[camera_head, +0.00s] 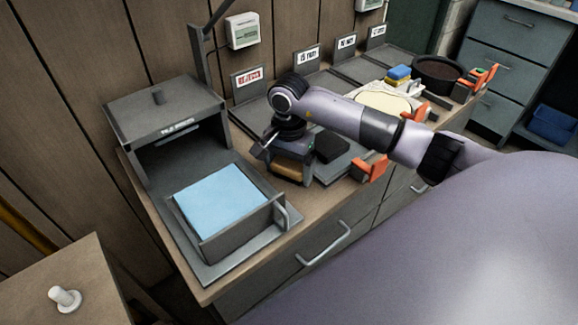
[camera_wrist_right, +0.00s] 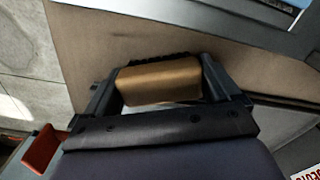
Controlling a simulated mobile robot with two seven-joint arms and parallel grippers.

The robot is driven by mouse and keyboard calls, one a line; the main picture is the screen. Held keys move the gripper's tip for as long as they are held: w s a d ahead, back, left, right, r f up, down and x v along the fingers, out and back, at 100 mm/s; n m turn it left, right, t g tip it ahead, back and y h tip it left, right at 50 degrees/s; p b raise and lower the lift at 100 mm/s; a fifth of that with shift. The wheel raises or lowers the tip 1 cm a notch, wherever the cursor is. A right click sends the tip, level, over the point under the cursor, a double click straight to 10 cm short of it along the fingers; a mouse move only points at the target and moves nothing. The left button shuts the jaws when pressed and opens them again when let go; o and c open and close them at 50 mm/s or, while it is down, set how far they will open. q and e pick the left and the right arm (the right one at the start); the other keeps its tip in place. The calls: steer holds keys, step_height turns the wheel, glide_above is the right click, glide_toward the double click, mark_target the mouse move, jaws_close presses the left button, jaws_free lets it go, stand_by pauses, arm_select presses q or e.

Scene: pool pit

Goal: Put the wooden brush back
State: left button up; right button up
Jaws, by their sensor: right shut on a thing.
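My right gripper (camera_head: 291,172) comes in from the right over the wooden counter. It is shut on the wooden brush (camera_wrist_right: 159,81), whose brown block sits between the two fingers in the right wrist view, with dark bristles along its far edge. In the head view the brush (camera_head: 289,172) shows only as a brown strip under the gripper, close to the counter; whether it touches the counter I cannot tell. My left gripper is not in view.
A grey box with an open drawer (camera_head: 270,228) holding a light blue sheet (camera_head: 219,196) stands left of the gripper. A dark round pan (camera_head: 437,73) and stacked sponges (camera_head: 398,74) are farther right. Labelled bays (camera_head: 247,77) run along the wall.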

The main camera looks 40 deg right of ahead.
mark_target(289, 164)
steer(key=shift+f, duration=0.15)
steer(key=o, duration=0.7)
steer(key=shift+o, duration=0.2)
steer(key=shift+r, duration=0.3)
step_height(289, 164, up, 12)
steer(key=shift+f, duration=0.15)
